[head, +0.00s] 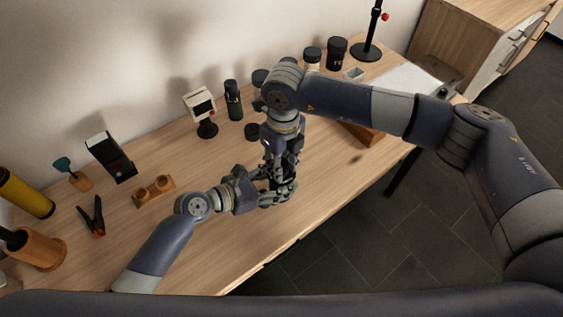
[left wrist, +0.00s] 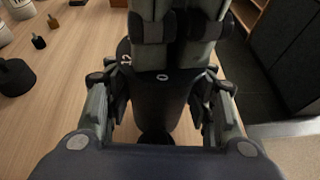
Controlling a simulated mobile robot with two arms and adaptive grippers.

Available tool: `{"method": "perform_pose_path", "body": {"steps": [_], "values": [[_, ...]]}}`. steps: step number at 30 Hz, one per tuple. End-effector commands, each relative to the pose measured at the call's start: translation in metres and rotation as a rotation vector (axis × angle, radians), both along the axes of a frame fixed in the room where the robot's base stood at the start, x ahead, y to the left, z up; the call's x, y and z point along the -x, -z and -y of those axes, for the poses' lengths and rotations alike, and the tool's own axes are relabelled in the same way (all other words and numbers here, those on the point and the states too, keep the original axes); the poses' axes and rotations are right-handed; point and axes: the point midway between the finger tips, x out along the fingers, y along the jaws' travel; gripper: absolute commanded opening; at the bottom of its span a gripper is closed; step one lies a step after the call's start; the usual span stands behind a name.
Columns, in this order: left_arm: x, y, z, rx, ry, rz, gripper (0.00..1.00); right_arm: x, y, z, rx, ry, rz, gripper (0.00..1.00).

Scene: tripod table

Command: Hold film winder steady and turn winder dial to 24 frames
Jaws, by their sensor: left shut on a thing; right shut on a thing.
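The film winder (left wrist: 160,105) is a black, rounded body in the left wrist view, with a small pale ring mark on its upper face. My left gripper (head: 274,192) has one finger on each side of it and is shut on it, close above the table. My right gripper (head: 280,178) comes down from above and is shut at the winder's top end, where the dial is hidden by its fingers (left wrist: 178,45). In the head view the two grippers meet and hide nearly all of the winder. I cannot read the dial's setting.
The wooden table (head: 225,240) is clear around the grippers, and its front edge is near. A small white-framed device (head: 200,105), a dark bottle (head: 233,100), a wooden holder (head: 154,190) and black-and-orange pliers (head: 94,218) stand or lie behind and left. A brown block (head: 360,133) lies under my right arm.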

Motion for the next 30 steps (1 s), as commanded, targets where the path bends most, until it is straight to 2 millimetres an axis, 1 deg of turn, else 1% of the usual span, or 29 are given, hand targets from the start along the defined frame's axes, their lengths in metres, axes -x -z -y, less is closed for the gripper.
{"method": "perform_pose_path", "body": {"steps": [8,13,17,30], "values": [[-0.0004,-0.0012,0.0003,0.001,-0.001,0.001,0.17,-0.0002,-0.0002,-0.0001,0.002,0.042,0.0,0.05],[-0.0003,-0.0011,0.0003,0.002,0.0,0.001,0.17,-0.0004,-0.0002,-0.0001,0.003,0.132,-0.001,0.05],[-0.0002,-0.0011,0.0004,0.002,0.0,0.001,0.17,-0.0006,-0.0001,0.0,0.005,0.234,-0.002,0.05],[-0.0001,-0.0011,0.0005,0.002,0.0,0.001,0.17,-0.0007,-0.0002,0.0,0.011,0.65,-0.012,0.05]]}}
